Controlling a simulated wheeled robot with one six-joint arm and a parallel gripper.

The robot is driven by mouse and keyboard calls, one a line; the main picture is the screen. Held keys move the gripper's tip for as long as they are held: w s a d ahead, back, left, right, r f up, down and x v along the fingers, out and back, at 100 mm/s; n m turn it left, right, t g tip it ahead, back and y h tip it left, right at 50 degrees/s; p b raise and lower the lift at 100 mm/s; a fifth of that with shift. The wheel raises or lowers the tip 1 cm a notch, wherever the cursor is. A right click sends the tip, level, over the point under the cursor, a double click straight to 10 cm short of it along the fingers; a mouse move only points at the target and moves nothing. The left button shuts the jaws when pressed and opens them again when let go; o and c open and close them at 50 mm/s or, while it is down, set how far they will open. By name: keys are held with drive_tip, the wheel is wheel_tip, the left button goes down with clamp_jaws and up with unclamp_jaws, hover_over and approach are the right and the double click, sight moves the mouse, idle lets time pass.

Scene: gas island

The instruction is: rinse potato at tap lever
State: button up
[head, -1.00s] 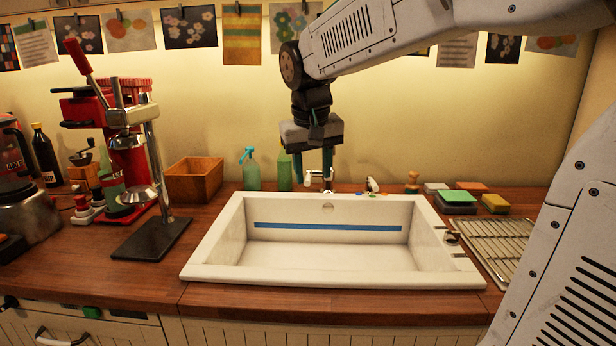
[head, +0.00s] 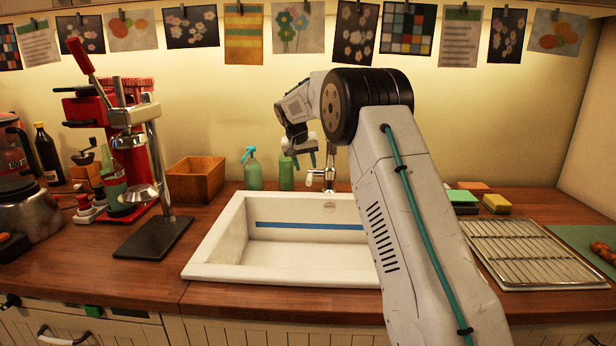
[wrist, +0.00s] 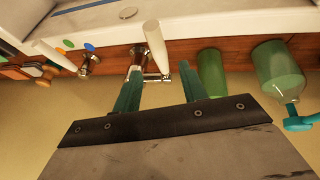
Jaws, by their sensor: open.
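My gripper (wrist: 158,82) is open and empty, with its two green fingers spread. In the head view my gripper (head: 304,160) hangs behind the sink, above the tap. In the wrist view the metal tap (wrist: 134,66) and its white lever (wrist: 156,44) show just beyond the fingertips, the lever roughly between them; I cannot tell whether they touch. The tap also shows in the head view (head: 328,178). The white sink (head: 230,262) is empty where visible; my arm hides its right part. I cannot identify a potato for certain; brown lumps (head: 604,252) lie at the right edge.
A green bottle (head: 285,172) and a spray bottle (head: 253,170) stand left of the tap. A wooden box (head: 195,180) and a red lever press (head: 130,150) are further left. A wire rack (head: 525,250), sponges (head: 496,203) and a green board (head: 580,238) are right.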

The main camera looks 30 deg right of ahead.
sight(309, 176)
drive_tip(key=x, duration=0.6)
clamp_jaws()
drive_tip(key=shift+w+a+r, duration=0.1)
